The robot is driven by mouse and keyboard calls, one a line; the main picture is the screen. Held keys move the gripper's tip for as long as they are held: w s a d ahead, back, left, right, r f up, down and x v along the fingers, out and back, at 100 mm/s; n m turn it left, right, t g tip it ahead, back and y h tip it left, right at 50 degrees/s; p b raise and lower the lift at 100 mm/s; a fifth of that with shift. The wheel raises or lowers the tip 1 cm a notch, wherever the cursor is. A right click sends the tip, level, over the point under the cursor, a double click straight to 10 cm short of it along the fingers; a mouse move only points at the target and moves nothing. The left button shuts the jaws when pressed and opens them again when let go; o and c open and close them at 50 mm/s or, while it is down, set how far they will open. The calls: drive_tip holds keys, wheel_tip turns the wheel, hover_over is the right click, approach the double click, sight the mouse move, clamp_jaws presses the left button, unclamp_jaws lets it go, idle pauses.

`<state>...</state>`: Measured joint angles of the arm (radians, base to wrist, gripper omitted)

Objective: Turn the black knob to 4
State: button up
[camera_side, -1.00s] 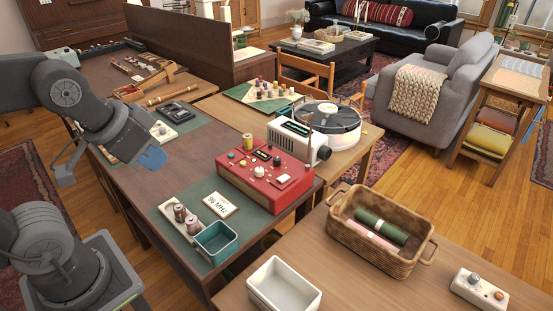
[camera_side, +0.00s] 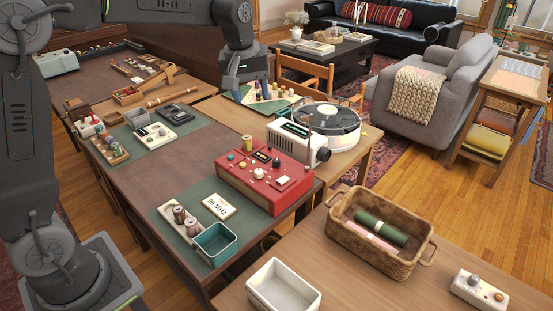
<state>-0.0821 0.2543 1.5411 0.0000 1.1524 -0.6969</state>
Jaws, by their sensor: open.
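A red radio-like box (camera_side: 265,180) stands on the green mat, with a small display, a pale knob (camera_side: 258,173) and a small dark knob (camera_side: 277,163) on its top. The dark knob's marks are too small to read. A white control box (camera_side: 479,289) at the lower right also has small knobs, and I cannot tell which knob the task means. My gripper (camera_side: 252,93) is open and points down over the far side of the table, near the green game board, behind and left of the red box. It is apart from both boxes. Its fingertips are partly hard to make out.
A card reading 96 MHz (camera_side: 219,206), a teal bin (camera_side: 215,244) and a tray of spools (camera_side: 180,218) lie left of the red box. A white projector-like device (camera_side: 293,137) and a turntable (camera_side: 330,124) stand behind it.

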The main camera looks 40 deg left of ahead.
drive_tip(key=w+a+f+n+g, duration=0.1)
drive_tip(key=w+a+f+n, duration=0.2)
drive_tip(key=w+f, duration=0.55)
drive_tip(key=n+g, duration=0.1)
drive_tip(key=n, duration=0.2)
approach(276, 160)
wheel_tip(276, 160, down, 9)
drive_tip(key=shift+w+f, duration=0.15)
drive_tip(key=shift+f, duration=0.05)
drive_tip(key=shift+c, duration=0.5)
drive_tip(key=c, duration=0.8)
drive_tip(key=shift+c, duration=0.2)
